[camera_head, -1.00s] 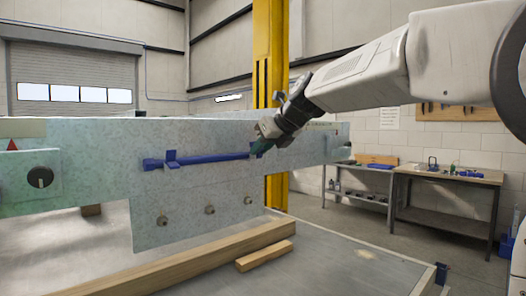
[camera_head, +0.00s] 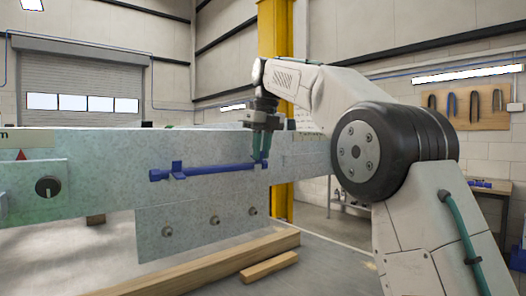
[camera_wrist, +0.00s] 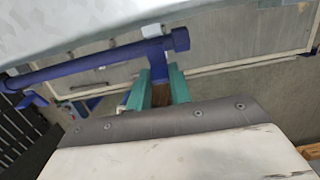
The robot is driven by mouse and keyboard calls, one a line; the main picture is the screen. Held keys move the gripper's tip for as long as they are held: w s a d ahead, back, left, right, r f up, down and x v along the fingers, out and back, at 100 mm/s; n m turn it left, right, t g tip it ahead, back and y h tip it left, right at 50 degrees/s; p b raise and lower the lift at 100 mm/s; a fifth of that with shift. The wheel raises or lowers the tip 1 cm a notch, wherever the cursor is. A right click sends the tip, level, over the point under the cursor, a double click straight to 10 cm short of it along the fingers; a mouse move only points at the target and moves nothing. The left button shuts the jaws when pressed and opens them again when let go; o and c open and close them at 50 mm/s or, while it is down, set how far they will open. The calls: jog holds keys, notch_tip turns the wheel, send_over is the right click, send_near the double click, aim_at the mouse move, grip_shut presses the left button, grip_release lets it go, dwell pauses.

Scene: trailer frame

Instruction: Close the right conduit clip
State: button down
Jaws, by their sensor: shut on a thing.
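A blue conduit (camera_head: 218,169) runs along the face of the grey metal beam. A blue left clip (camera_head: 178,171) sits near its left end. The right conduit clip (camera_head: 265,163) is near the right end, partly hidden by my fingers. My gripper (camera_head: 260,152) points down at it from above with teal fingers. In the wrist view my gripper (camera_wrist: 159,90) is shut on the blue arm of the right clip (camera_wrist: 157,62), which stands between the two fingers beside the conduit (camera_wrist: 80,68). Whether the clip is latched cannot be told.
The beam (camera_head: 110,150) carries a black knob (camera_head: 47,187) at left and several bolts below the conduit. Wooden planks (camera_head: 200,268) lie on the surface below. A yellow column (camera_head: 275,45) stands behind. Tools hang on a board (camera_head: 468,107) at right.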

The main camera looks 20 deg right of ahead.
jog(key=shift+w, duration=0.15)
dwell(0.4)
jog(key=c, duration=1.3)
grip_release()
jog(key=shift+o, duration=0.2)
jog(key=shift+r, duration=0.15)
jog(key=shift+r, duration=1.65)
jog(key=s+r, duration=0.1)
jog(key=s, duration=1.5)
jog(key=shift+r, duration=0.15)
jog(key=shift+d, duration=0.1)
